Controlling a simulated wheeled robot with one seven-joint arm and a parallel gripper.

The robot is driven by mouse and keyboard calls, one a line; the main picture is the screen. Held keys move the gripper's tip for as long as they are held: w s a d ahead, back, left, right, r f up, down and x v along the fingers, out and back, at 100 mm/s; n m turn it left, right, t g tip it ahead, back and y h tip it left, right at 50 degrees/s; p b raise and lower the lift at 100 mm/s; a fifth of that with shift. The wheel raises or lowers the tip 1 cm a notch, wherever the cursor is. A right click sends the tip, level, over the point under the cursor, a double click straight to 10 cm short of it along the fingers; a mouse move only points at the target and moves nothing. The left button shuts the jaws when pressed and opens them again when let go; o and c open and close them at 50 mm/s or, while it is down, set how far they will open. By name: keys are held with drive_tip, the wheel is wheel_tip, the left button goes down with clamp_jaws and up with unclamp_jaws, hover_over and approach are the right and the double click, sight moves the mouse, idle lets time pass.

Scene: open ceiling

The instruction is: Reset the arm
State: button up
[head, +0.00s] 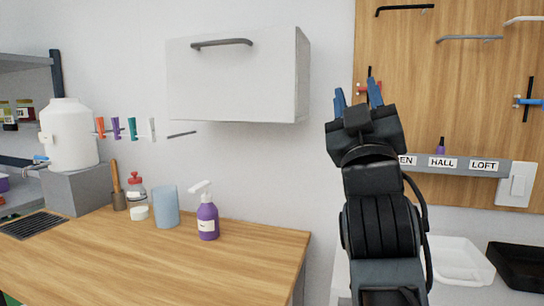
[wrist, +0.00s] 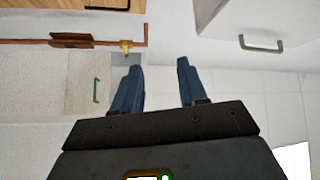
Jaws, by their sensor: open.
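My gripper (head: 357,97) is raised on the right side of the head view, in front of the wall and the left edge of the wooden board. Its two blue fingers point up and stand apart. In the wrist view my gripper (wrist: 157,80) is also open, with nothing between the fingers. Part of the wall and board behind the arm is hidden by it.
A white cabinet (head: 235,80) hangs left of my gripper. White (head: 460,262) and black (head: 518,266) trays lie at lower right.

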drive_tip(key=s+d+f+n+g+y, duration=0.1)
drive_tip(key=s+d+f+g+y, duration=0.1)
drive_tip(key=s+f, duration=0.65)
drive_tip(key=s+d+f+n+g+y, duration=0.15)
drive_tip(key=s+f, duration=0.25)
drive_tip(key=f, duration=0.9)
drive_tip(key=s+d+f+n+g+y, duration=0.1)
drive_tip(key=s+d+f+g+y, duration=0.15)
drive_tip(key=s+f, duration=0.55)
drive_tip(key=s+d+f+m+g+h, duration=0.1)
drive_tip(key=s+f+m+g, duration=0.1)
drive_tip(key=s, duration=1.1)
drive_tip(key=s+d+f+m+g+h+p, duration=0.1)
drive_tip(key=s+f+m+g, duration=0.2)
drive_tip(key=s, duration=1.1)
wheel_tip(320, 180, down, 4)
drive_tip(key=shift+s+d+f+m+h, duration=0.1)
drive_tip(key=shift+s+d+m+h, duration=0.2)
drive_tip(key=shift+m, duration=0.75)
